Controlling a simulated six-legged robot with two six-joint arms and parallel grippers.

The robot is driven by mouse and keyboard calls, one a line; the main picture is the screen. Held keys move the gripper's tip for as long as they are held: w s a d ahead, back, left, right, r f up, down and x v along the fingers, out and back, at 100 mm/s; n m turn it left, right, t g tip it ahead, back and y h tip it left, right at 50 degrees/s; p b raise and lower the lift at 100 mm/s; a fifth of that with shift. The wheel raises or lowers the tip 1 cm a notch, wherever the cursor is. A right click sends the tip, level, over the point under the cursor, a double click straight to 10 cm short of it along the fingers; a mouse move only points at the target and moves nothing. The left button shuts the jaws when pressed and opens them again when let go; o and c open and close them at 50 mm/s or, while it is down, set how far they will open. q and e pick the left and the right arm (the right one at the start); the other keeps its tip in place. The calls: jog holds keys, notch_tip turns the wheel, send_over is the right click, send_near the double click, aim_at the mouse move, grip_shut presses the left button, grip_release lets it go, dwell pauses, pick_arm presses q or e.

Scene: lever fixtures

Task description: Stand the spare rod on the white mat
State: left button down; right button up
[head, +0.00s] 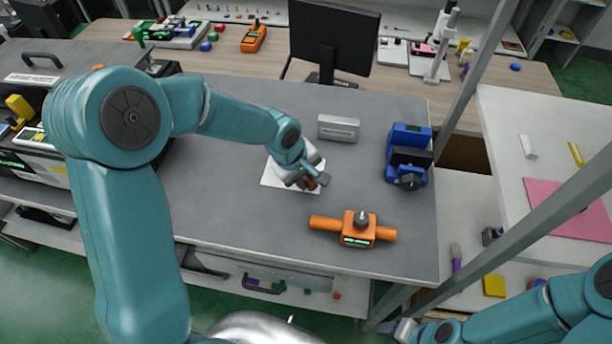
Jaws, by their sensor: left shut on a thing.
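The white mat (271,180) lies on the grey bench top, partly covered by my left arm and gripper. My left gripper (313,182) is over the right part of the mat, shut on a small brown piece (309,184) that seems to be the spare rod. Most of that piece is hidden by the fingers, so its tilt and whether it touches the mat cannot be told. My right gripper (404,330) is low at the picture's bottom, off the bench's front edge. Its fingers are too small and unclear to read.
An orange fixture (357,230) with side bars stands in front of the mat to the right. A blue fixture (408,150) stands at the right, and a grey block (338,128) behind the mat. A monitor (334,38) stands further back. The bench left of the mat looks clear.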

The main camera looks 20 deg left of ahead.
pick_arm(q)
jog(key=shift+s, duration=0.1)
jog(key=shift+f, duration=0.15)
jog(key=c, duration=0.9)
grip_release()
jog(key=shift+r, duration=0.3)
jog(key=v, duration=1.1)
jog(key=shift+s+a+r, duration=0.1)
jog(key=shift+s+r, duration=0.1)
jog(key=shift+r, duration=0.15)
